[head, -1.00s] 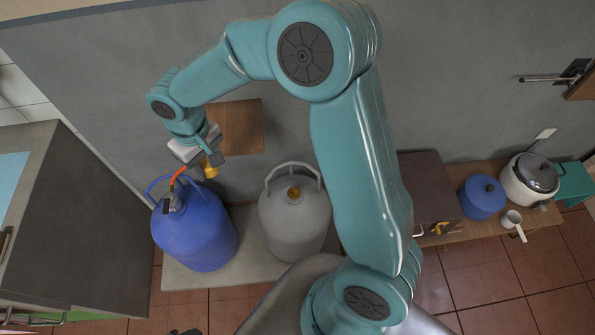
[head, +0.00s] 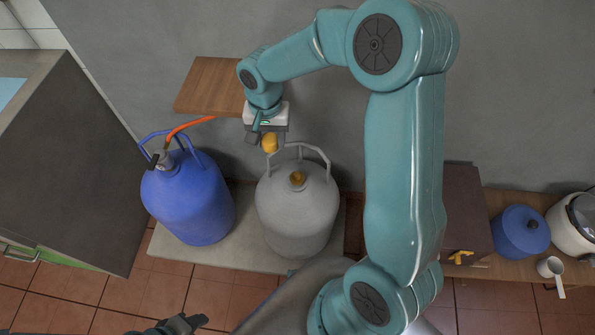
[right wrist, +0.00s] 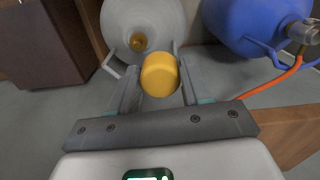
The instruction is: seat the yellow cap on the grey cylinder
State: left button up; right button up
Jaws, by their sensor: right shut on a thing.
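The grey cylinder (head: 297,215) stands upright on a low slab, with a brass-coloured valve (head: 298,178) on top inside its handle. My right gripper (head: 268,141) is shut on the yellow cap (head: 270,144), above and a little left of the valve and apart from it. In the right wrist view the cap (right wrist: 160,75) sits between the fingers, with the grey cylinder (right wrist: 130,22) and its valve (right wrist: 138,42) beyond it. Part of my left gripper (head: 185,323) shows at the bottom edge of the head view; its jaws are unclear.
A blue cylinder (head: 190,205) with an orange hose (head: 190,126) stands left of the grey one. A wooden shelf (head: 208,86) juts from the wall behind. A brown cabinet (head: 465,215) and a blue pot (head: 520,232) are to the right.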

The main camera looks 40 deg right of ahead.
jog(key=s+d+f+m+b, duration=0.1)
jog(key=d+f+m+b, duration=0.1)
jog(key=f, duration=0.2)
jog(key=d+f+m+b, duration=0.2)
jog(key=f+b, duration=0.1)
jog(key=s+d+f+m+b, duration=0.1)
jog(key=d+f+m+b, duration=0.1)
jog(key=f, duration=0.2)
jog(key=shift+s+d+f+m+b, duration=0.2)
jog(key=shift+s+f+m+b, duration=0.1)
jog(key=shift+f+m, duration=0.1)
jog(key=b, duration=0.3)
send_over(297, 173)
jog(key=shift+f, duration=2.2)
jog(key=shift+f+b, duration=0.45)
jog(key=shift+f, duration=0.05)
pick_arm(q)
notch_tip(297, 173, down, 14)
jog(key=shift+f, duration=0.2)
jog(key=shift+s+a+f+b, duration=0.1)
jog(key=shift+f+b, duration=0.25)
jog(key=shift+f+b, duration=1.6)
pick_arm(e)
jog(key=shift+f, duration=1.7)
jog(key=o, duration=1.1)
pick_arm(q)
jog(key=shift+r, duration=0.1)
pick_arm(e)
jog(key=shift+r, duration=0.15)
